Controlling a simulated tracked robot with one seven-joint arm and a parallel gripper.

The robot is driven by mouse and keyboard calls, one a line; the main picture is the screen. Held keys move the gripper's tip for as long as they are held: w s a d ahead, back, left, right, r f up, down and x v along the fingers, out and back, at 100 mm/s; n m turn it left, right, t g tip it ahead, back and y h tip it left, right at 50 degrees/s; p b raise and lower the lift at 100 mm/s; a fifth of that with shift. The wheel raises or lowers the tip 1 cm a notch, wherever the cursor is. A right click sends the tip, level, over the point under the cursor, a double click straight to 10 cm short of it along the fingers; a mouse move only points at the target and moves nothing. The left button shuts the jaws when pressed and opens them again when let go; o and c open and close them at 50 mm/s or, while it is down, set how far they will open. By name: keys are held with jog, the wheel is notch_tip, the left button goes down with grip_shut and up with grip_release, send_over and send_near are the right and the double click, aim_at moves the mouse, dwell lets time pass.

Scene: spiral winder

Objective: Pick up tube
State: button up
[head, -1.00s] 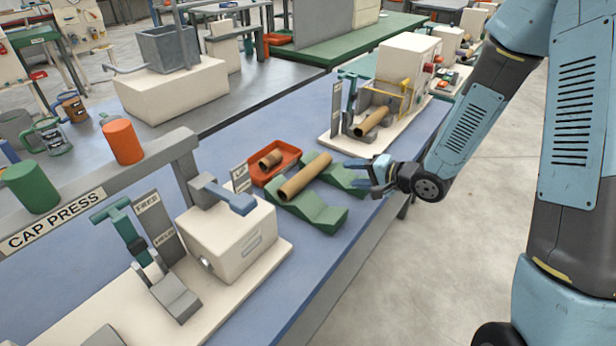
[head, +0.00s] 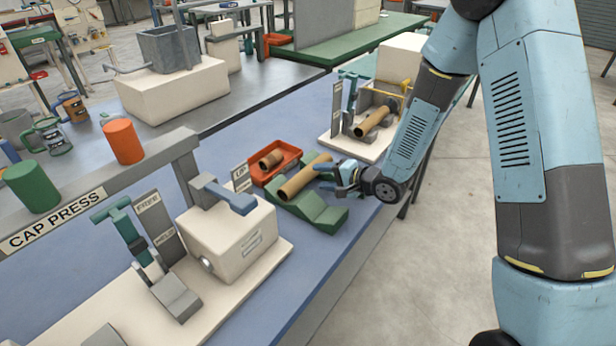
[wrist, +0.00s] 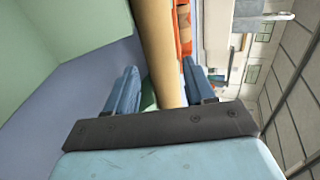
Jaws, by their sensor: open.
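A brown cardboard tube (head: 303,178) lies on a green cradle (head: 318,213) with V-shaped notches, in the middle of the head view. It also shows as a tan cylinder in the wrist view (wrist: 157,45), running lengthways between the lines of the two fingers. My gripper (head: 336,176) is at the tube's right side in the head view, its blue fingers apart. In the wrist view my gripper (wrist: 157,82) is open, with one finger on each side of the tube. I cannot tell whether either finger touches it.
A red tray (head: 285,153) with a short tube piece (head: 271,159) sits behind the cradle. Another tube (head: 372,121) rests in a fixture farther back. A cream block machine (head: 235,240) stands at front left. The blue bench (head: 290,262) is clear near its front edge.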

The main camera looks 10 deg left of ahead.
aim_at(313, 176)
jog(key=shift+x, duration=2.55)
jog(key=shift+w+d, duration=0.1)
jog(key=shift+c, duration=0.3)
jog(key=shift+f, duration=0.1)
jog(key=c, duration=0.7)
jog(key=shift+o, duration=0.2)
